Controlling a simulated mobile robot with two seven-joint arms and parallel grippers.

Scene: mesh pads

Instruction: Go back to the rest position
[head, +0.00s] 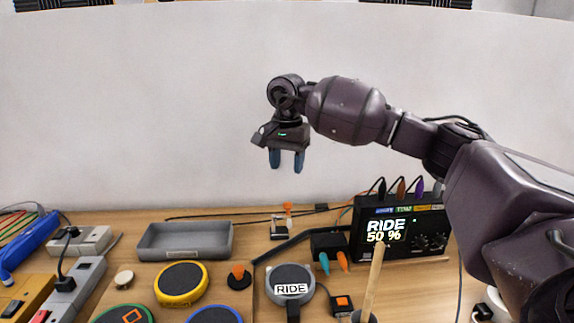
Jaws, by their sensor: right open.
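My right gripper (287,159) hangs in the air in front of the white wall, pointing down, with its two blue-grey fingertips apart and nothing between them. It is well above the table and touches nothing. My right arm comes in from the right edge. My left gripper does not show. Below stand the round mesh pads: a yellow-rimmed pad (181,280), a grey pad (290,280) labelled "RIDE", and a green-rimmed pad (122,315) and a blue-rimmed pad (215,316), both cut off by the bottom edge.
A black module (387,258) with a screen reading "RIDE 50 %" stands at the right, cables on top. A wooden stick (372,284) rises before it. A grey tray (185,241) lies behind the pads. Power strips (80,285) and a blue tool (30,242) are at the left.

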